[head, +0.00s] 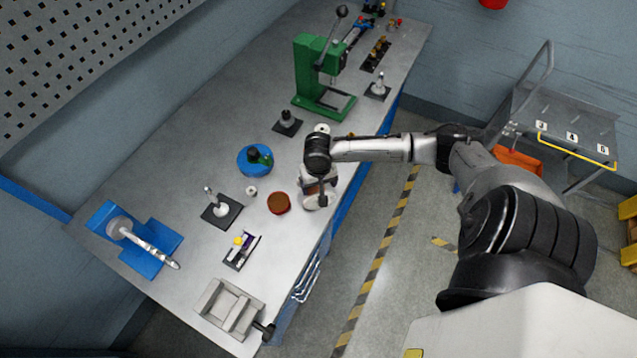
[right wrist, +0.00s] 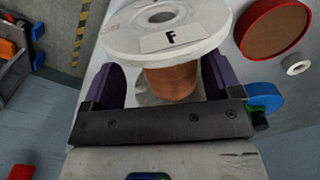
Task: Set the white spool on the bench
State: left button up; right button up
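The white spool (right wrist: 115,38) has a round flange with a centre hole, a label marked F and copper-coloured winding (right wrist: 172,84) below. In the right wrist view it stands between the purple fingers of my right gripper (right wrist: 165,82). The fingers are spread on either side of the winding, under the flange, with a gap showing on the left. In the head view the spool (head: 313,203) is at the bench's front edge, partly hidden by my right gripper (head: 316,188). Its underside is hidden, so contact with the bench (head: 185,160) cannot be told. My left gripper is out of view.
A red-rimmed brown round container (head: 279,204) is just left of the spool, with a small white ring (head: 252,191) and a blue round container (head: 254,169) beyond. A green press (head: 310,75) stands farther back. A grey vise (head: 228,308) sits at the near end. A cart (head: 560,125) stands right.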

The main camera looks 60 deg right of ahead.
jog(key=shift+r, duration=0.2)
notch_tip(320, 180, up, 11)
jog(key=s+a+f+n+t+y, duration=0.1)
jog(key=s+a+f+n, duration=0.3)
jog(key=a, duration=0.4)
jog(key=s+a+f+n+t, duration=0.1)
jog(key=s+a+f+n, duration=0.25)
jog(key=a, duration=0.35)
jog(key=s+a+n+t, duration=0.1)
jog(key=s+a+n, duration=0.2)
jog(key=s+a, duration=0.4)
jog(key=shift+s+r+t+h+p, duration=0.3)
jog(key=shift+s+r+h+p, duration=0.1)
jog(key=shift+s, duration=0.25)
jog(key=shift+n, duration=0.25)
